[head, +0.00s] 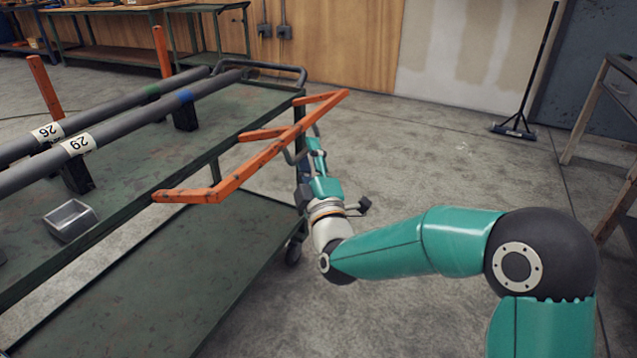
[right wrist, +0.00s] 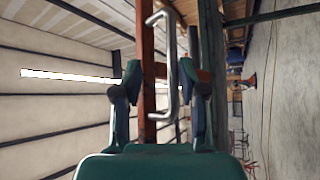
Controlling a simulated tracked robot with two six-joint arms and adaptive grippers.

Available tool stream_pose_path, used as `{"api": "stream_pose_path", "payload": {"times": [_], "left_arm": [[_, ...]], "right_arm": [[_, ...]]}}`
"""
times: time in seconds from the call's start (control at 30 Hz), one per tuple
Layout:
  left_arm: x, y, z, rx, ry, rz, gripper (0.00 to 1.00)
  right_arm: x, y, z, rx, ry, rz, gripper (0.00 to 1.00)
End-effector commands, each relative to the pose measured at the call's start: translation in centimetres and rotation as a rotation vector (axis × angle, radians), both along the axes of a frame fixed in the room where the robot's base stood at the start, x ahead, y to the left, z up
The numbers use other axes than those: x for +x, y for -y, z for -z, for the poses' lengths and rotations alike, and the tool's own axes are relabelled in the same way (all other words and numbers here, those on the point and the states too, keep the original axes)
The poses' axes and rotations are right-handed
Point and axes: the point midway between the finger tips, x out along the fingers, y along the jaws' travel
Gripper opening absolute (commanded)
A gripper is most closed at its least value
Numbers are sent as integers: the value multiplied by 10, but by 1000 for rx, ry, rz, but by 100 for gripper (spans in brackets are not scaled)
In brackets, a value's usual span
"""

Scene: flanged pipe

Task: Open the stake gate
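The stake gate (head: 262,155) is an orange rail with short arms, running along the right side of the green cart in the head view. A grey handle (head: 289,156) is on its outer side; in the right wrist view the handle (right wrist: 170,70) stands in front of an orange bar (right wrist: 146,70). My right gripper (head: 314,150) is at the handle, outside the gate. Whether the fingertips reach past the handle is unclear. My left gripper is not in view.
The floor right of the cart is clear up to a table (head: 612,100) and a broom (head: 520,125).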

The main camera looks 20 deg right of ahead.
Motion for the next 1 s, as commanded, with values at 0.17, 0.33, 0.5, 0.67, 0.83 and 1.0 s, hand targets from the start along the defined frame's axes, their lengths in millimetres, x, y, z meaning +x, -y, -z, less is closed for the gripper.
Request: {"api": "stream_pose_path", "payload": {"times": [0.17,0.33,0.5,0.67,0.83,1.0], "left_arm": [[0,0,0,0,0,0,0],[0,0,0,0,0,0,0],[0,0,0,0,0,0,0],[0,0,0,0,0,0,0],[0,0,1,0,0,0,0],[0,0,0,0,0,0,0]], "right_arm": [[-35,-1,10,2,4,2,37],[-61,-1,20,2,3,4,37],[-74,-1,25,3,5,6,37],[-76,-1,26,3,4,6,37],[-76,-1,26,3,4,6,32],[-72,-2,44,38,-50,-19,4]]}}
